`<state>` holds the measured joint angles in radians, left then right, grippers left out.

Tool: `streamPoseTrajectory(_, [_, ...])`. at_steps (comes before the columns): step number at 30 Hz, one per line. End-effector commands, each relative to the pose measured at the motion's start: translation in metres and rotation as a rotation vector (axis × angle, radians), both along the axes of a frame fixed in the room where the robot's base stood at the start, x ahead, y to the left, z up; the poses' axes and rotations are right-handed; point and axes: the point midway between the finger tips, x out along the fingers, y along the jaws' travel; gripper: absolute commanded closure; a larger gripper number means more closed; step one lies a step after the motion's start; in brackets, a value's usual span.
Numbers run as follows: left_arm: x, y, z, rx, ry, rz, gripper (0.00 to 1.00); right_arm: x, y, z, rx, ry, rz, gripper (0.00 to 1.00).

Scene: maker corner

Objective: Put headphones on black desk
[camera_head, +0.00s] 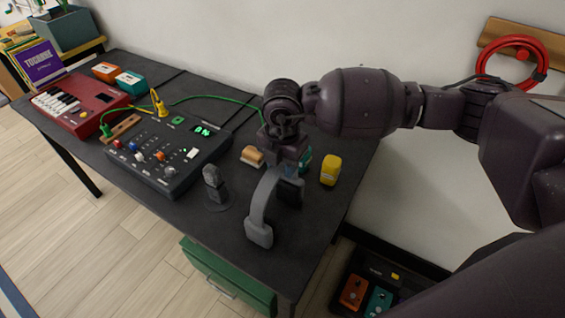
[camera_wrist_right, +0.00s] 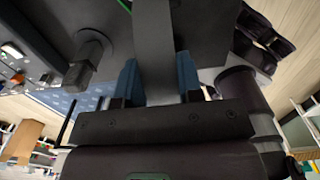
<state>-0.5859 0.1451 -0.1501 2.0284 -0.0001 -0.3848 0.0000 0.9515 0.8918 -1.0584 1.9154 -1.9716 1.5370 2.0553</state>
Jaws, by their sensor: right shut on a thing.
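The grey headphones (camera_head: 262,203) are at the front right part of the black desk (camera_head: 240,262), directly under my right gripper (camera_head: 287,168). Their curved band arches upward and the ear pads point down. I cannot tell whether they touch the desk. In the right wrist view, the two blue fingers of my right gripper (camera_wrist_right: 158,78) are closed on the headphones' grey band (camera_wrist_right: 155,45). The lower part of the headphones is partly hidden there. My left gripper is not in view.
A dark microphone-like object (camera_head: 212,183) stands left of the headphones. A mixer (camera_head: 165,155) and red keyboard (camera_head: 78,104) are farther left. A yellow item (camera_head: 330,170) and tan block (camera_head: 252,156) lie behind. Bare desk surrounds the headphones' front and right.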

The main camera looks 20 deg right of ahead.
Motion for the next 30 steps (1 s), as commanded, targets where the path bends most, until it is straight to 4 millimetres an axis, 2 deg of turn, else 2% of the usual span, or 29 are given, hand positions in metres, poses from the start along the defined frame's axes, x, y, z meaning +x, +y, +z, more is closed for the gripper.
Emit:
streamPoseTrajectory(2, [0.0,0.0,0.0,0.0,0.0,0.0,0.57,0.0,0.0,-0.002,0.001,0.001,0.0,1.0])
streamPoseTrajectory(3, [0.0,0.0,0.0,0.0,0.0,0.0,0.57,0.0,0.0,-0.002,0.0,0.0,0.0,0.6])
streamPoseTrajectory(7, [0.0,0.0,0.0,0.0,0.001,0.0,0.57,0.0,0.0,-0.002,0.0,0.0,0.0,0.41])
streamPoseTrajectory(15, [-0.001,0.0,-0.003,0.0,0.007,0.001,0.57,0.0,0.0,-0.001,0.0,0.0,0.0,0.41])
streamPoseTrajectory(19, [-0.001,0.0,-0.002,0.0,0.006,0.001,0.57,0.0,0.0,0.006,0.0,0.0,0.0,0.41])
streamPoseTrajectory(23, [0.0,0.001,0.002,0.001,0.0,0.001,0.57,0.001,0.0,0.026,0.001,-0.004,0.0,0.41])
streamPoseTrajectory(30, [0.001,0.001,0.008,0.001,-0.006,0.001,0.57,0.0,0.0,0.073,0.001,-0.004,0.0,0.41])
